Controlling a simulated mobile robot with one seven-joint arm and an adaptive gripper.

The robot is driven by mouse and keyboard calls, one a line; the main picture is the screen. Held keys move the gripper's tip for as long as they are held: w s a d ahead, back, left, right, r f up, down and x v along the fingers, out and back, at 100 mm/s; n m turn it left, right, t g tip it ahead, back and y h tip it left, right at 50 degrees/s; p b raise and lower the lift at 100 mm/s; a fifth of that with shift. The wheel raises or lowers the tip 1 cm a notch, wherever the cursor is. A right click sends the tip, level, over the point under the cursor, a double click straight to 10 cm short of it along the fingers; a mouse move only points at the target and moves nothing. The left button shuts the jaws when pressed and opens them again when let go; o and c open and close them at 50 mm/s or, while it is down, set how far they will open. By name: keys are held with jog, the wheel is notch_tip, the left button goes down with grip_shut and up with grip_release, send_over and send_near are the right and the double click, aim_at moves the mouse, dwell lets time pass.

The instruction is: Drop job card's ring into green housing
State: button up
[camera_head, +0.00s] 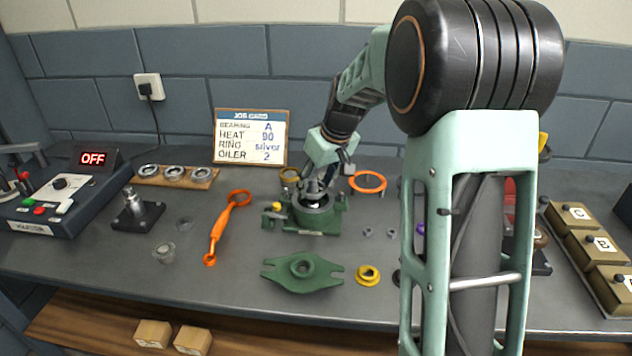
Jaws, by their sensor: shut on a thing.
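The job card (251,137) stands at the back of the bench and reads bearing A, heat 90, ring silver, oiler 2. The green housing (305,222) sits open on the bench at the middle, with a round grey bore. My gripper (317,196) points down right over this bore, its fingertips close to it. It is shut on a small silvery part that looks like the ring, mostly hidden by the fingers. I cannot tell whether this part touches the housing.
The green cover (303,272) lies in front of the housing, with a yellow flanged part (367,275) beside it. An orange wrench-like tool (226,227) lies left. The heater (55,200) reads OFF.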

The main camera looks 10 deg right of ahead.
jog(key=shift+f+b, duration=0.35)
jog(key=shift+f, duration=0.25)
jog(key=shift+f, duration=0.1)
dwell(0.4)
jog(key=o, duration=1.3)
notch_tip(320, 180, up, 13)
jog(key=p, duration=0.8)
jog(key=shift+p, duration=0.35)
